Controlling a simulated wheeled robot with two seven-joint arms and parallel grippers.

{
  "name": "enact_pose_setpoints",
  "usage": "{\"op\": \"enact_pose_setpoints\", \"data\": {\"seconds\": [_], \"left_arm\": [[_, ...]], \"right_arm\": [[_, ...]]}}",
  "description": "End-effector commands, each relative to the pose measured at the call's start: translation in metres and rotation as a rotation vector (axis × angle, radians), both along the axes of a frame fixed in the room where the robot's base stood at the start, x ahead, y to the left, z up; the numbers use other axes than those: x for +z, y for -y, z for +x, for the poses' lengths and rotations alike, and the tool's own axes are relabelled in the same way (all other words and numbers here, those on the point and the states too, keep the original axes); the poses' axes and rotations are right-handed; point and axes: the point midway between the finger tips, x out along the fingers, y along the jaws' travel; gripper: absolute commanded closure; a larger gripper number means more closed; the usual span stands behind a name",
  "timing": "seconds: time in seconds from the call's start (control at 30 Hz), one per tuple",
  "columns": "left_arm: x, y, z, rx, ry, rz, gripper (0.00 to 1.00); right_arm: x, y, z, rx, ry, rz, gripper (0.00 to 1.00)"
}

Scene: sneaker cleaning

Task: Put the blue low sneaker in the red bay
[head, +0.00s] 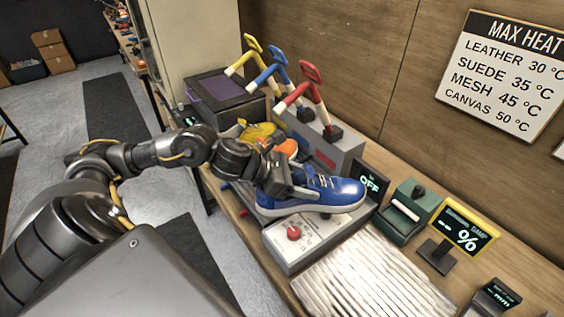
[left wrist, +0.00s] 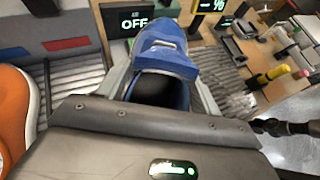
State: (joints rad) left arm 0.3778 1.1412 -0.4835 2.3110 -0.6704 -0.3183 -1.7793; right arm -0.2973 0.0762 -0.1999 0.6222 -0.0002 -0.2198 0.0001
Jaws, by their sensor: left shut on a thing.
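The blue low sneaker (head: 335,192) has white laces and a pale sole. My left gripper (head: 292,186) is shut on its heel end, and the toe points right in the head view. In the left wrist view the sneaker (left wrist: 165,55) extends forward between the fingers (left wrist: 160,95). The red label (head: 325,160) is on the front of a grey lever box, behind the sneaker. In the left wrist view, a grey ribbed bay (left wrist: 78,75) lies under the red label (left wrist: 72,44), left of the sneaker, with no shoe visible in it.
An orange shoe (left wrist: 14,110) and a yellow shoe (head: 258,131) are beside the red bay. Yellow, blue and red levers (head: 310,73) rise behind. A control box with a red knob (head: 294,233), an OFF display (head: 371,184) and a white ribbed mat (head: 370,275) are nearby.

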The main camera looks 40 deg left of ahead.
Motion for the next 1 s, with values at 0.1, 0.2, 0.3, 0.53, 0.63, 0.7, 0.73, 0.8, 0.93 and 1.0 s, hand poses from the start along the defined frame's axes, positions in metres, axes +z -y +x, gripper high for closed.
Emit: {"op": "enact_pose_setpoints", "data": {"seconds": [0.1, 0.2, 0.3, 0.53, 0.63, 0.7, 0.73, 0.8, 0.93, 1.0], "left_arm": [[-0.026, -0.045, 0.02, 0.175, -0.005, 0.005, 0.85], [-0.033, -0.081, 0.032, 0.307, 0.0, 0.005, 0.85], [-0.035, -0.108, 0.039, 0.404, 0.006, 0.003, 0.85], [-0.032, -0.129, 0.044, 0.482, 0.015, -0.001, 0.85], [-0.032, -0.129, 0.044, 0.482, 0.015, -0.003, 0.85], [-0.034, -0.129, 0.046, 0.482, 0.015, -0.003, 0.85], [-0.036, -0.128, 0.047, 0.482, 0.015, -0.003, 0.85], [-0.04, -0.127, 0.049, 0.482, 0.015, -0.004, 0.85], [-0.051, -0.125, 0.057, 0.482, 0.014, -0.004, 0.85], [-0.057, -0.123, 0.061, 0.481, 0.015, -0.003, 0.85]], "right_arm": [[-0.031, 0.0, -0.003, 0.0, -0.004, 0.0, 0.64], [-0.045, 0.0, -0.003, 0.001, -0.005, 0.0, 0.64], [-0.053, 0.0, -0.003, 0.001, -0.005, -0.001, 0.64], [-0.056, 0.002, -0.003, 0.002, -0.006, -0.002, 0.64], [-0.056, 0.003, -0.003, 0.002, -0.005, -0.004, 0.64], [-0.057, 0.004, -0.003, 0.003, -0.005, -0.005, 0.64], [-0.057, 0.005, -0.003, 0.002, -0.005, -0.006, 0.64], [-0.059, 0.006, -0.003, 0.002, -0.006, -0.007, 0.64], [-0.062, 0.006, -0.003, 0.002, -0.006, -0.008, 0.64], [-0.065, 0.006, -0.003, 0.002, -0.006, -0.008, 0.64]]}}
